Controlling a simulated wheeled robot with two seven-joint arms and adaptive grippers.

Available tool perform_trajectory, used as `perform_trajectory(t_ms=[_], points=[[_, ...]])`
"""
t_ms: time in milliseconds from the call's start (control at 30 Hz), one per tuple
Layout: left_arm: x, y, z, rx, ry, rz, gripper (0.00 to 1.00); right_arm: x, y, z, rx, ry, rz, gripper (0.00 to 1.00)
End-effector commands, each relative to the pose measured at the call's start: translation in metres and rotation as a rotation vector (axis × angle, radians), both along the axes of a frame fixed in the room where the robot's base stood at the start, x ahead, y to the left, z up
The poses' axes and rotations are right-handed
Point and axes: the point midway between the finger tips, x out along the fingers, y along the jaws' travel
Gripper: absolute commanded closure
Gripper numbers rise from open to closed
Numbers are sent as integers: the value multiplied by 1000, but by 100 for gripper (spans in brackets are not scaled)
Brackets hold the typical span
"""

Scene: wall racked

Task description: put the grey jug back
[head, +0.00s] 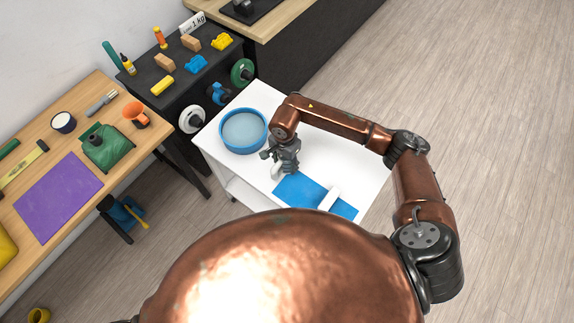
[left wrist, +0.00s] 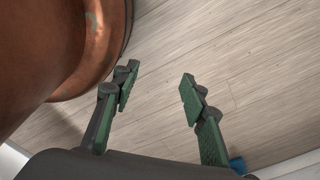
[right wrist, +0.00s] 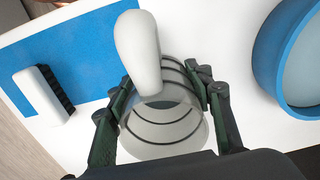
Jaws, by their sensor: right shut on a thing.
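My right gripper (head: 284,161) is over the white table (head: 318,156), between the blue round tub and the blue mat. In the right wrist view its fingers (right wrist: 160,90) are shut on a pale grey ringed vessel (right wrist: 165,132), which I take for the grey jug. A rounded pale part (right wrist: 138,50) sticks out from it, away from the wrist. In the head view only a little of the jug (head: 276,172) shows below the gripper. I cannot tell whether it touches the table. My left gripper (left wrist: 158,92) is open and empty above the floor.
The blue tub (head: 243,147) stands at the table's far left corner. A white block with a dark side (head: 329,197) lies on the blue mat (head: 300,190). A dark rack (head: 172,97) with weights and a wooden bench (head: 118,167) stand to the left.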

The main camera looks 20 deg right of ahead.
Motion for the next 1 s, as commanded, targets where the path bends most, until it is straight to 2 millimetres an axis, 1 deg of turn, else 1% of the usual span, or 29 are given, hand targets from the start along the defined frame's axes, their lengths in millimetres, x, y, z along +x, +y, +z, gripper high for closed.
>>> perform_trajectory(t_ms=[233,267,400,467,700,833,867,1000], points=[[8,0,2,0,-9,-2,60,7,-8,-13,0,1,0,82],[10,0,2,0,-12,-2,60,9,-10,-17,0,2,-1,82],[18,-1,10,-2,-23,-4,60,7,-8,-37,2,3,-1,82],[20,-1,11,-2,-26,-5,60,8,-8,-43,2,1,1,82],[18,-1,10,-2,-24,-4,60,9,-9,-45,0,-1,2,82],[16,-1,5,-1,-20,-3,60,9,-9,-49,0,-1,2,82],[15,-1,5,-1,-19,-3,60,9,-9,-49,-1,-1,2,52],[13,-1,6,-1,-17,-3,60,9,-9,-48,0,-1,2,42]])
